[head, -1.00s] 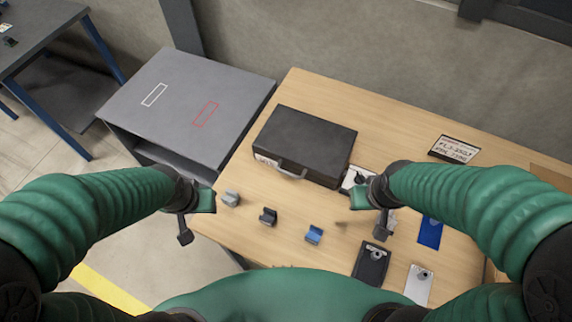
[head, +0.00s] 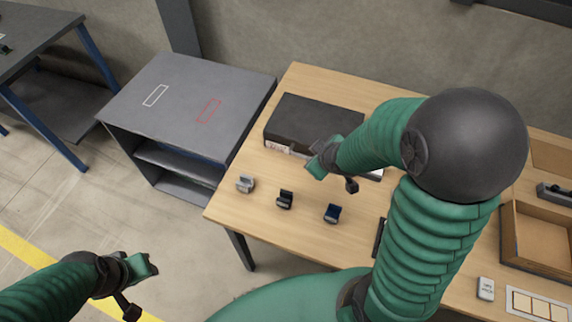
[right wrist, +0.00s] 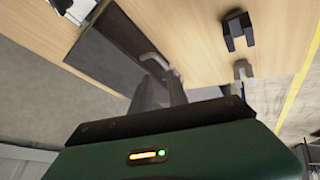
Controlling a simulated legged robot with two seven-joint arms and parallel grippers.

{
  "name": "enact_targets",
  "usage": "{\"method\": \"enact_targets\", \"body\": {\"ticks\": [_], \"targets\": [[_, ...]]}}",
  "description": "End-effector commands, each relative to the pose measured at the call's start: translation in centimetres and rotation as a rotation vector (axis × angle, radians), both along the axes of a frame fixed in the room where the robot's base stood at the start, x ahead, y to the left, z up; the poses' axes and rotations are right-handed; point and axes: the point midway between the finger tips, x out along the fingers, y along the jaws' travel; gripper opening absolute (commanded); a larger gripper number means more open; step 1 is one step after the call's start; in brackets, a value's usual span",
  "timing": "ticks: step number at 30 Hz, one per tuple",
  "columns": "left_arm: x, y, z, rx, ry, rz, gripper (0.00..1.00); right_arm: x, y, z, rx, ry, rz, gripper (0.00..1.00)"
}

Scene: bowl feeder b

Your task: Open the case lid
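The dark case (head: 300,118) lies flat on the wooden table with its lid closed. My right forearm and gripper hide part of its right side. In the right wrist view the case (right wrist: 112,48) is at the upper left, with its grey handle (right wrist: 154,62) just beyond the fingers. My right gripper (head: 334,178) is open, in front of the case's front side near the handle. I cannot tell whether it touches the handle; nothing shows held in it. My left gripper (head: 138,288) is open and empty, low at the left over the floor, away from the table.
A grey shelf unit (head: 185,95) adjoins the table's left. An open wooden box (head: 508,245) is at the right. The table's front left is otherwise clear.

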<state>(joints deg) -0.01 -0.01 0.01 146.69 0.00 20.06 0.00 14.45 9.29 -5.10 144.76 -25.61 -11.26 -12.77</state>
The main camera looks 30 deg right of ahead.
Motion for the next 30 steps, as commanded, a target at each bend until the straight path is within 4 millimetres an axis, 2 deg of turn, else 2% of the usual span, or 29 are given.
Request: {"method": "enact_targets", "body": {"ticks": [1,7,10,13,15,18,22,26,30], "targets": [[0.0,0.0,-1.4,0.000,0.000,0.000,0.36,0.5,-1.1,-1.3,-0.030,-0.030,0.033,0.20],[0.0,0.0,-4.6,0.000,0.000,0.000,0.36,2.3,-4.5,-3.4,-0.164,-0.186,0.237,0.20],[0.0,0.0,-6.6,0.000,0.000,0.000,0.36,2.5,-5.7,-4.7,-0.227,-0.279,0.360,0.20],[0.0,0.0,-9.0,0.000,0.000,0.000,0.36,1.8,-6.4,-6.4,-0.282,-0.393,0.501,0.20],[0.0,0.0,-10.8,0.000,0.000,0.000,0.36,0.5,-6.4,-7.5,-0.309,-0.490,0.602,0.20],[0.0,0.0,-12.6,0.000,0.000,0.000,0.36,-1.9,-5.8,-8.0,-0.326,-0.633,0.716,0.20],[0.0,0.0,-13.0,0.000,0.000,0.000,0.36,-3.6,-5.0,-7.2,-0.328,-0.731,0.778,0.20],[0.0,0.0,-12.9,0.000,0.000,0.000,0.36,-3.2,-4.5,-6.9,-0.325,-0.751,0.792,0.20],[0.0,0.0,-13.0,0.000,-0.001,0.000,0.36,-0.7,-3.4,-7.4,-0.323,-0.751,0.795,0.20]]}}
